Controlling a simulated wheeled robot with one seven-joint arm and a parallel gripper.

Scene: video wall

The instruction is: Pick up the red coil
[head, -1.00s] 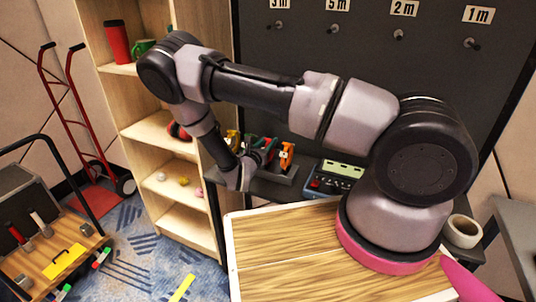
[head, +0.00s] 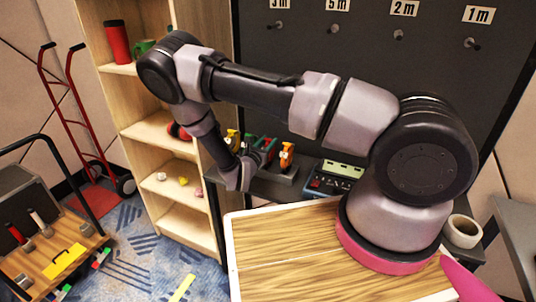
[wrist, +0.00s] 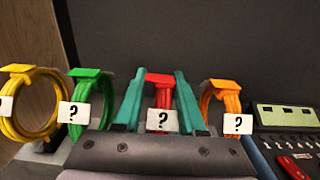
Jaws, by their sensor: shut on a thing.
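The red coil (wrist: 162,82) is in the middle of the wrist view, with a white "?" tag (wrist: 162,120) hanging in front of its lower part. The teal fingers of my gripper (wrist: 159,98) stand on either side of it, shut on it. A green coil (wrist: 91,98) is to the left and an orange coil (wrist: 221,103) to the right, both apart from the fingers. In the head view my gripper (head: 262,153) is at the row of coils on the grey shelf, and the red coil is mostly hidden there.
A yellow coil (wrist: 35,105) stands farther left. A device with buttons (head: 333,178) is right of the coils. The wooden shelving unit (head: 178,216) is close on the left, the dark wall panel (head: 360,62) behind. A wooden tabletop (head: 290,245) lies in front.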

